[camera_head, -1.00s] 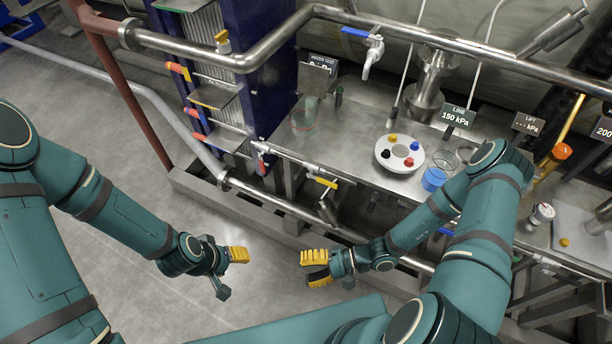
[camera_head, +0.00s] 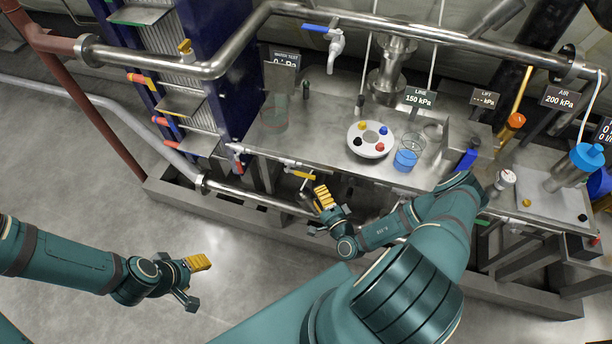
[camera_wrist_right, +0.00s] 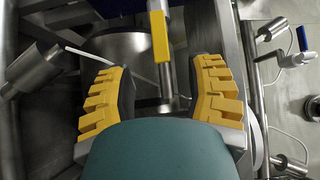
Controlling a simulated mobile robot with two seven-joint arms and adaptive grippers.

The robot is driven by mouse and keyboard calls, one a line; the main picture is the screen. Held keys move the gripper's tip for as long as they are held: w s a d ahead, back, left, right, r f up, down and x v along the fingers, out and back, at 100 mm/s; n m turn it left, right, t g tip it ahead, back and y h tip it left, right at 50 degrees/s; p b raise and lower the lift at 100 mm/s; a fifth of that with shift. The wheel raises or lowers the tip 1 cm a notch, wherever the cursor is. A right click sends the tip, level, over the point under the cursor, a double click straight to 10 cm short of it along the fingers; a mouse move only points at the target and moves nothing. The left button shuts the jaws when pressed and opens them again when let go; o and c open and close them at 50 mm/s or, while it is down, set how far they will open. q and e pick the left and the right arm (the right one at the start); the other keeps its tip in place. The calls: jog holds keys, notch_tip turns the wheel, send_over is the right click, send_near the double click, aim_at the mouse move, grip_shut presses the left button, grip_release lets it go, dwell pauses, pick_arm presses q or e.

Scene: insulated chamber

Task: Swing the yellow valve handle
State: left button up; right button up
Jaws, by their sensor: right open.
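The yellow valve handle (camera_head: 304,174) is a short bar on the thin pipe under the front edge of the steel bench. It also shows in the right wrist view (camera_wrist_right: 160,36), pointing toward the camera at top centre. My right gripper (camera_head: 318,208) is just below and right of the handle in the head view. In the wrist view its two yellow-padded fingers are spread, with the handle beyond and between them, not visibly touched. My left gripper (camera_head: 192,281) is at lower left, fingers spread and empty, away from the bench.
A thick steel pipe (camera_head: 370,25) crosses above the bench (camera_head: 330,130). A round white tray with coloured knobs (camera_head: 370,151) and a blue beaker (camera_head: 404,160) stand on it. The floor (camera_head: 90,170) in front is clear.

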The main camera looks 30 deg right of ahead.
aim_at(308, 177)
jog(key=w, duration=0.5)
jog(key=w+b, duration=0.1)
jog(key=w, duration=0.2)
jog(key=shift+w+d, duration=0.25)
jog(key=shift+w, duration=0.1)
grip_shut()
